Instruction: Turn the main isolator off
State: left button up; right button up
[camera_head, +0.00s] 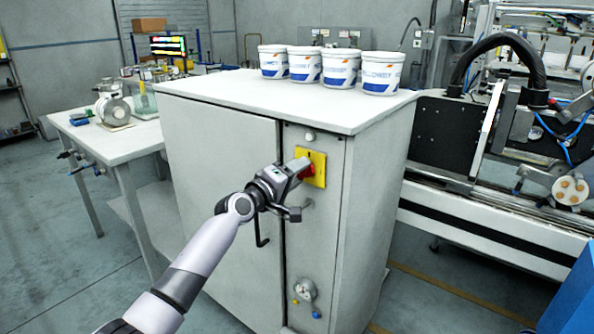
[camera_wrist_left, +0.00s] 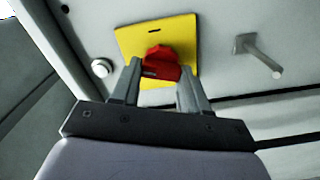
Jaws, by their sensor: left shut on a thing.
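The main isolator is a red rotary handle (camera_head: 307,171) on a yellow plate (camera_head: 319,168), on the front of the grey cabinet (camera_head: 222,165). In the left wrist view the red handle (camera_wrist_left: 160,62) sits in front of the yellow plate (camera_wrist_left: 182,33) and looks tilted. My left gripper (camera_head: 301,166) reaches up to it from the lower left. In the left wrist view its two fingers (camera_wrist_left: 162,85) stand on either side of the handle, shut on it. The fingers hide part of the handle. My right gripper is not in view.
A round white button (camera_head: 309,136) sits above the plate. A grey peg (camera_wrist_left: 260,55) sticks out of the panel close by. Several white tubs (camera_head: 340,68) stand on the cabinet top. A black door handle (camera_head: 262,230) hangs left of the panel.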

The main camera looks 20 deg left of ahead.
pick_arm(q)
jog(key=n+p, duration=0.1)
jog(key=n, duration=0.3)
jog(key=shift+f, duration=0.15)
dwell(0.6)
jog(key=o, duration=1.1)
jog(key=shift+c, duration=0.2)
jog(key=p+v, duration=0.1)
jog(key=v, duration=0.6)
